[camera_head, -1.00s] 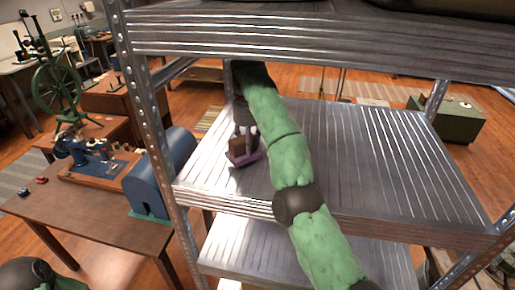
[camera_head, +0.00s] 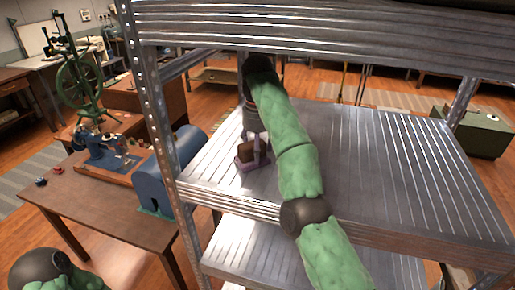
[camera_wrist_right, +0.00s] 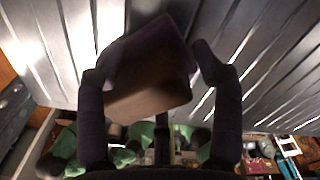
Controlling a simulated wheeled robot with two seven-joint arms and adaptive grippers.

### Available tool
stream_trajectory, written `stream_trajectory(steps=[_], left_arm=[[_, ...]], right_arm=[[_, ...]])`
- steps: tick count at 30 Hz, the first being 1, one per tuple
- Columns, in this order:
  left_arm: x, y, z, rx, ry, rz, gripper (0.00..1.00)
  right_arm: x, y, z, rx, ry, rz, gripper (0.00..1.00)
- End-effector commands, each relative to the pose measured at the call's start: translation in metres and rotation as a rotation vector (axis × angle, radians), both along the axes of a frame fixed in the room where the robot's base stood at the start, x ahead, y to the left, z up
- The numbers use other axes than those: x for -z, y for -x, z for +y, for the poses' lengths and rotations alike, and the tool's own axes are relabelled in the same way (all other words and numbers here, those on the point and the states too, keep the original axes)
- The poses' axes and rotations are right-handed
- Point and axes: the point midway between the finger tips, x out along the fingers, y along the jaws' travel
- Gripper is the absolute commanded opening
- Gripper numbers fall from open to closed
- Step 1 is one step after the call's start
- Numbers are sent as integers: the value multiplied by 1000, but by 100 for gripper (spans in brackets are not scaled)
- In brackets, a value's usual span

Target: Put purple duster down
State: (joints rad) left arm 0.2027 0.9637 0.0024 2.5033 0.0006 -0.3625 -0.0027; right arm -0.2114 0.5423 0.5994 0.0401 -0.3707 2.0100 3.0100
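The purple duster (camera_head: 247,153), a small block with a brown part and a purple part, rests on the middle metal shelf (camera_head: 385,160) near its left front edge. My right gripper (camera_head: 252,158) reaches down around it. In the right wrist view the duster (camera_wrist_right: 150,75) lies between the two dark fingers (camera_wrist_right: 150,68). The fingers are spread, with a narrow gap at the right finger; the left finger is close to or touching the duster's side. My left gripper is out of view; only part of my left arm shows at the lower left.
An upper shelf (camera_head: 320,28) hangs close over my right arm. A metal post (camera_head: 150,110) stands left of the duster. The shelf is bare to the right of my arm. A table (camera_head: 110,210) with a blue sewing machine (camera_head: 105,152) stands at left.

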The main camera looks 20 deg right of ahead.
Motion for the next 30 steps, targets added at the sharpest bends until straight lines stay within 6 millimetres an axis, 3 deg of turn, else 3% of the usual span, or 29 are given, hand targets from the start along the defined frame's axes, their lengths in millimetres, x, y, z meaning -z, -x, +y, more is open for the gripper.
stream_trajectory(steps=[11,30], left_arm=[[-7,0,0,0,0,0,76],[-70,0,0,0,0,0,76]], right_arm=[[-7,0,0,0,0,0,67],[-72,-1,0,2,0,-6,67]])
